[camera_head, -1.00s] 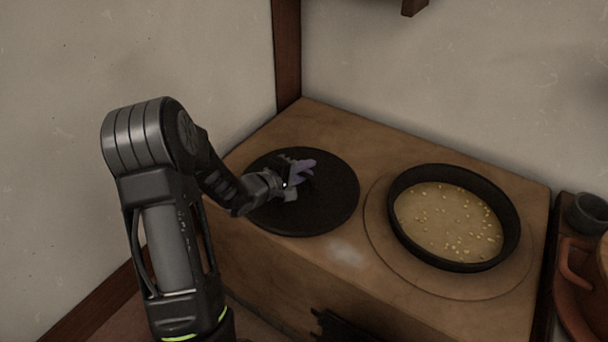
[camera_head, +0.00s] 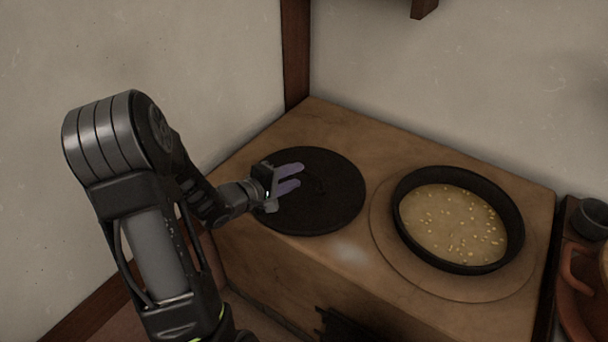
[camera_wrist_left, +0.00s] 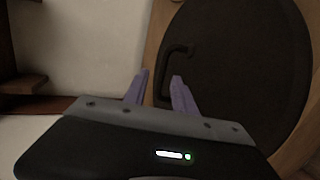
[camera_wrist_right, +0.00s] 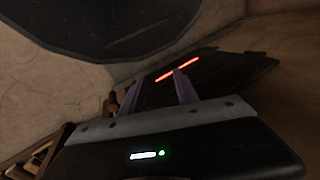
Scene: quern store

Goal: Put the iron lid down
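The iron lid (camera_head: 330,200), a flat dark disc, lies on the left part of the stove top (camera_head: 365,150). In the left wrist view the lid (camera_wrist_left: 245,75) shows its thin bent handle (camera_wrist_left: 178,62). My left gripper (camera_head: 301,175) is open and empty, over the lid's left part in the head view.
A dark pan (camera_head: 405,225) of pale liquid with yellow grains stands on the stove right of the lid. A small dark cup (camera_head: 588,218) and an orange-brown pot (camera_head: 585,265) are at the far right.

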